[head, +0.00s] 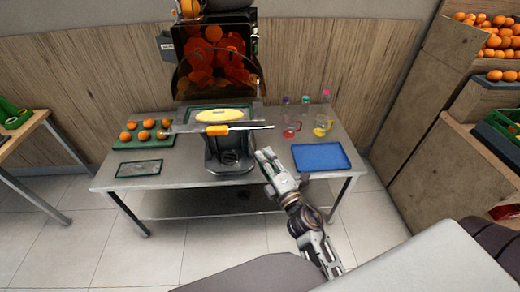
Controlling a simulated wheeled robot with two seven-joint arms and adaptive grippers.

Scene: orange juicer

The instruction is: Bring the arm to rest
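My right arm reaches up from the bottom of the head view. My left gripper is not in view. The juicer stands at the back middle of the grey table (185,180), with oranges behind its dark front.
A green tray of oranges (121,145) and a dark-rimmed tray (119,170) are on the left. A blue tray (320,157), a red-bottomed jug (290,126), a yellow-bottomed jug (322,125) and capped bottles are on the right. Wooden crates (440,150) stand far right. The floor in front is partly clear.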

